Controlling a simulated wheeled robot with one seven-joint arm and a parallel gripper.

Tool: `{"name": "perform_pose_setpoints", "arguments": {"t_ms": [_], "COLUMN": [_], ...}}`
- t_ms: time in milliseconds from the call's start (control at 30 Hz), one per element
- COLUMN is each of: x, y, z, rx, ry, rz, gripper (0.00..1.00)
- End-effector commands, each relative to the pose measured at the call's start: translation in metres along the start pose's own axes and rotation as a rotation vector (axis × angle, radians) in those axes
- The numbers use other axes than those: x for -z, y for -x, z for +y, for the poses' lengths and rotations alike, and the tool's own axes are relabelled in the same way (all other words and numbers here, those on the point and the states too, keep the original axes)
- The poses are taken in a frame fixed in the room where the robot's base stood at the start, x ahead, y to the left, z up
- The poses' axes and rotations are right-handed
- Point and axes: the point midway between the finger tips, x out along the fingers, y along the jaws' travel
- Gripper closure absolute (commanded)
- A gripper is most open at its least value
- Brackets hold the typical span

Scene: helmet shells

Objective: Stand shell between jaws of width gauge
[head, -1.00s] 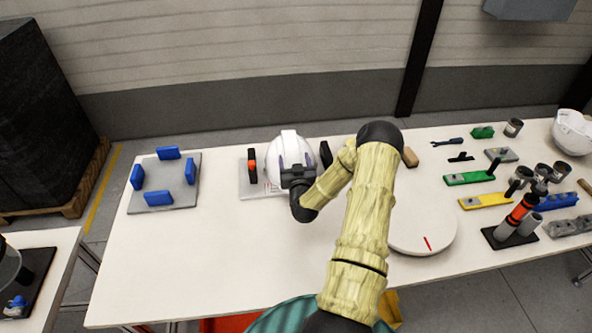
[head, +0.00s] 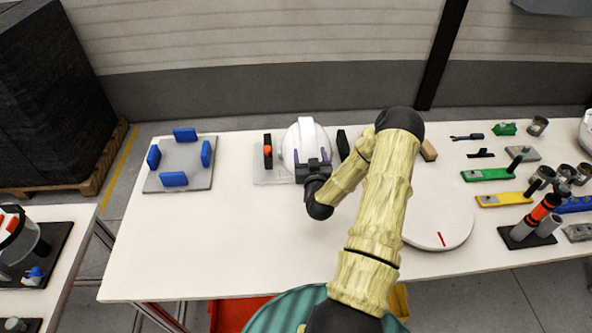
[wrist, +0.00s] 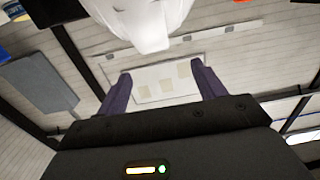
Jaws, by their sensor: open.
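The white helmet shell (head: 307,137) stands on the grey plate of the width gauge (head: 270,172), between its two black upright jaws. The left jaw (head: 267,151) carries a red-orange knob, and the right jaw (head: 343,145) is plain black. My gripper (head: 312,160) is at the near side of the shell, with its purple fingers apart. In the wrist view the open fingers (wrist: 163,88) have empty space between them, and the shell (wrist: 148,20) shows above them. I cannot tell whether the shell touches either jaw.
A grey plate with several blue blocks (head: 184,163) lies at the left of the table. A white round disc (head: 440,225) with a red mark lies to the right. Coloured holders and cups crowd the right side. The left front tabletop (head: 200,240) is clear.

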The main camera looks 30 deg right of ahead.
Motion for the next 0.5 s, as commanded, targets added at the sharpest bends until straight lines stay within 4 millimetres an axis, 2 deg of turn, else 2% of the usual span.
{"name": "perform_pose_setpoints", "arguments": {"t_ms": [167,267,400,500], "x": [0.011,0.016,0.026,0.034], "y": [0.000,0.007,0.028,0.048], "z": [-0.042,-0.074,-0.110,-0.130], "rx": [0.140,0.239,0.344,0.394], "ry": [0.046,0.089,0.152,0.196], "rz": [-0.113,-0.225,-0.390,-0.507], "gripper": [0.31,0.31,0.31,0.31]}}
